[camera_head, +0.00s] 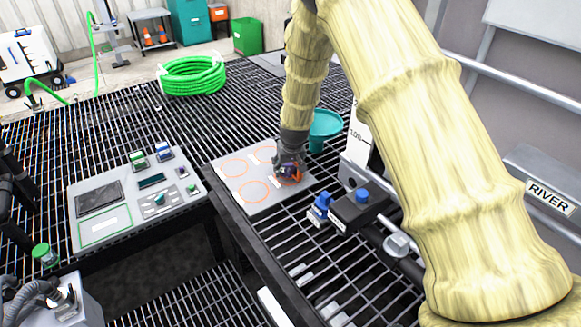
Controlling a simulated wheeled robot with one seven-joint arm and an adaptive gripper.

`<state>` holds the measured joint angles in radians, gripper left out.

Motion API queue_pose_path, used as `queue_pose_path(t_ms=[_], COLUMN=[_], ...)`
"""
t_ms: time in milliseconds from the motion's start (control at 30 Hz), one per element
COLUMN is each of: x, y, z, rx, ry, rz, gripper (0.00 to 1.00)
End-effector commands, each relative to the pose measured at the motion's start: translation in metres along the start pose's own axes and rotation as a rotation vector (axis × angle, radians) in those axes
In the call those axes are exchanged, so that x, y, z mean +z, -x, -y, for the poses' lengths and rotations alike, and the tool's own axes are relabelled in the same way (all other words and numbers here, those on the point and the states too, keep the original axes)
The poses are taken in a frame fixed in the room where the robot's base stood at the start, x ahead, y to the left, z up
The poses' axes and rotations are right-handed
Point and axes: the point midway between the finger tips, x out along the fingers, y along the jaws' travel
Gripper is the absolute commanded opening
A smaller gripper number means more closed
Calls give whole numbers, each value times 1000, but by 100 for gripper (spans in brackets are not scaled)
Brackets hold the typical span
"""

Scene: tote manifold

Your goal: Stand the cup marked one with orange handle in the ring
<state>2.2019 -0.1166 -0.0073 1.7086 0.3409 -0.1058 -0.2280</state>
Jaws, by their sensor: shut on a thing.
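A pale grey plate (272,199) with several orange rings lies on the dark grating. One ring (234,168) is at its left, one (253,191) at its front and one at its back; these are empty. My gripper (287,172) points down over the plate's right part, low above it or at its surface. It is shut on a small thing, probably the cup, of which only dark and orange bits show. I cannot read any mark on it, nor tell whether it touches the plate or stands in a ring there.
A teal funnel (326,124) stands right behind my gripper. Blue-capped valve fittings (362,196) and a pipe lie to the right. A control panel (105,222) is on the left. A coiled green hose (192,75) lies behind. An open gap drops away in front.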

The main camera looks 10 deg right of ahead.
Motion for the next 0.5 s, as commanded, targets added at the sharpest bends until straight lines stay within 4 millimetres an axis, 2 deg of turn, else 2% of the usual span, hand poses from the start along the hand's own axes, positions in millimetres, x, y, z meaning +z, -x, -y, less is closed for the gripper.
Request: queue_pose_path(t_ms=[100,467,500], x=[2,4,4], y=[-6,-9,-9], z=[-1,-2,-2], rx=[0,1,1], ry=[-1,-3,-3], rz=[-1,-1,-1], gripper=[25,25,68])
